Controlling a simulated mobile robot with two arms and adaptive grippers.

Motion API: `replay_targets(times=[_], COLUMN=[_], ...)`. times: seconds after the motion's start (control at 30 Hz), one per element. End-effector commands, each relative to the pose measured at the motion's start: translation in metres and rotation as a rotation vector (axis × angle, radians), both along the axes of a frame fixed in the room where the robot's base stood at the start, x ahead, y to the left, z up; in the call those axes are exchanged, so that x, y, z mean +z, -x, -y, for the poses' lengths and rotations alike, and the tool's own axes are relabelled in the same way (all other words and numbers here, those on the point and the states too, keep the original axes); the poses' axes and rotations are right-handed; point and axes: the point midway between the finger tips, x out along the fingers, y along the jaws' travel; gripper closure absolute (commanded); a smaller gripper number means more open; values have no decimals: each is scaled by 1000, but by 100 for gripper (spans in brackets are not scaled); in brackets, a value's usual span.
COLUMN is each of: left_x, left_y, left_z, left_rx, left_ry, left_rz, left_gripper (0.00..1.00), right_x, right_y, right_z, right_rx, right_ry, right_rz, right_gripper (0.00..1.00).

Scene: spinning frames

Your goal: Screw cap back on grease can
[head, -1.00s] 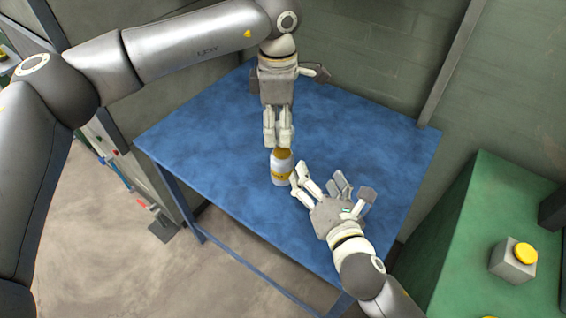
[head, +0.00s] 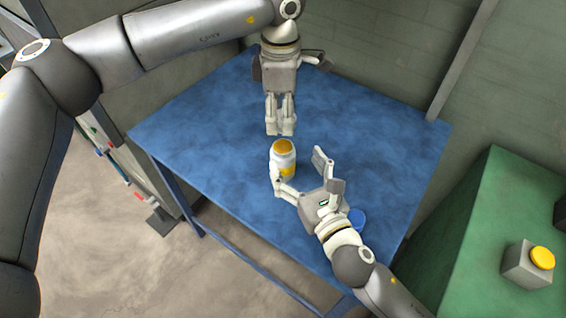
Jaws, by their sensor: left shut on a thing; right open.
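The grease can (head: 284,160) is white with a yellow band and stands upright on the blue table. Its top shows a yellow-orange round surface. My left gripper (head: 280,130) points down just above and behind the can. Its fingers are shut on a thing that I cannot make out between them. My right gripper (head: 301,173) is open, at the near right of the can, with one finger beside the can's lower side. I cannot tell whether that finger touches it. A blue round disc (head: 357,218) lies beside the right wrist; I cannot tell whether it is the cap.
The blue table (head: 200,140) is clear to the left and right of the can. A green surface (head: 455,240) at the right bears a grey box with a yellow button (head: 527,264). A wall stands behind the table.

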Motion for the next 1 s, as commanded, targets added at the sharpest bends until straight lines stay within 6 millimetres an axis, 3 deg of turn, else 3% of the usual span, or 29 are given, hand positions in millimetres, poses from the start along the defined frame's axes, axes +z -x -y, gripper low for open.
replay_targets(times=[0.3,0.57,1.0], left_x=[0,0,0], left_y=[0,0,0], left_z=[0,0,0], left_rx=[0,0,0], left_ry=[0,0,0], left_rz=[0,0,0], left_gripper=[59,59,59], right_x=[-46,-71,-68], right_y=[2,1,-57], right_z=[0,0,-25], right_rx=[-3,-3,0], right_ry=[-3,-3,0], right_rz=[-11,-9,-2], right_gripper=[22,22,22])
